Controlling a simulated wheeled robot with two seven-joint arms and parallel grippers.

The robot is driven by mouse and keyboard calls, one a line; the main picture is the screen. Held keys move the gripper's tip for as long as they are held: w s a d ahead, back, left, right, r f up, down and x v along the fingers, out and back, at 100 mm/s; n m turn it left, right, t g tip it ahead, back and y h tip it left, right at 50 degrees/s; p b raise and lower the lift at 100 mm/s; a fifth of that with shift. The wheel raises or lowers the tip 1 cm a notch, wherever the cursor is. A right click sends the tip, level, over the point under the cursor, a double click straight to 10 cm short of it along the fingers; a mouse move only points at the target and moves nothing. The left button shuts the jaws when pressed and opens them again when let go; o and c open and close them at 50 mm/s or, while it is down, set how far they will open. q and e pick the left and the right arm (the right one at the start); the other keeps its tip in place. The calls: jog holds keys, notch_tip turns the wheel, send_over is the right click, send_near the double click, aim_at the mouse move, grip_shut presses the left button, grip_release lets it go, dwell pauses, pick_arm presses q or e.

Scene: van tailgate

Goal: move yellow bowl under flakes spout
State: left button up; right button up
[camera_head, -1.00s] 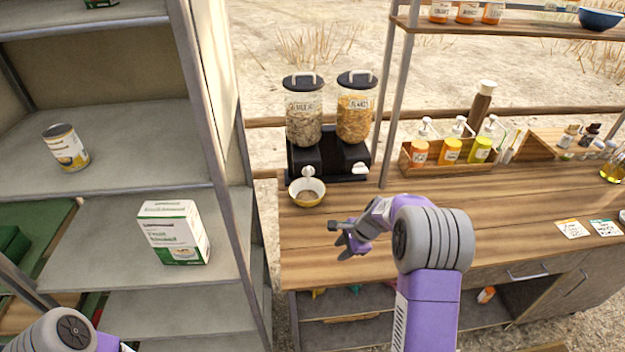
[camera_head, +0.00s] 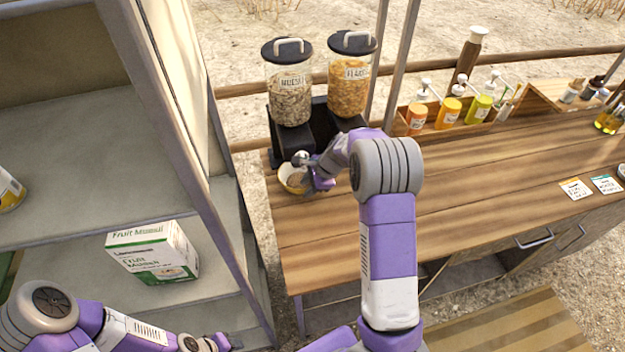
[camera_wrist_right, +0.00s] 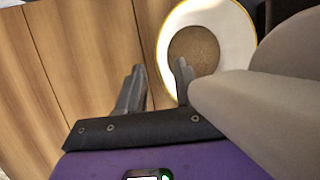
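The yellow bowl (camera_head: 289,182), white inside with a yellow rim, stands on the counter below the muesli dispenser (camera_head: 289,100). Brown contents show in it in the right wrist view (camera_wrist_right: 205,50). The flakes dispenser (camera_head: 347,95) is just right of the muesli one; its spout is hidden behind my right arm. My right gripper (camera_head: 308,172) is at the bowl's right side. In the right wrist view its fingers (camera_wrist_right: 158,75) are apart, with the near bowl rim appearing between them; contact is unclear. My left gripper (camera_head: 215,343) is low at the picture's bottom, its fingers unclear.
A wooden counter (camera_head: 450,195) has free room right of the bowl. A caddy (camera_head: 455,135) of pump bottles stands behind, with cards (camera_head: 575,189) at right. A grey shelf (camera_head: 70,150) at left holds a muesli box (camera_head: 152,252) and a can (camera_head: 8,190).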

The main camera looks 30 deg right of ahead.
jog(key=shift+x, duration=1.3)
jog(key=shift+w, duration=0.1)
grip_shut()
jog(key=shift+d, duration=0.1)
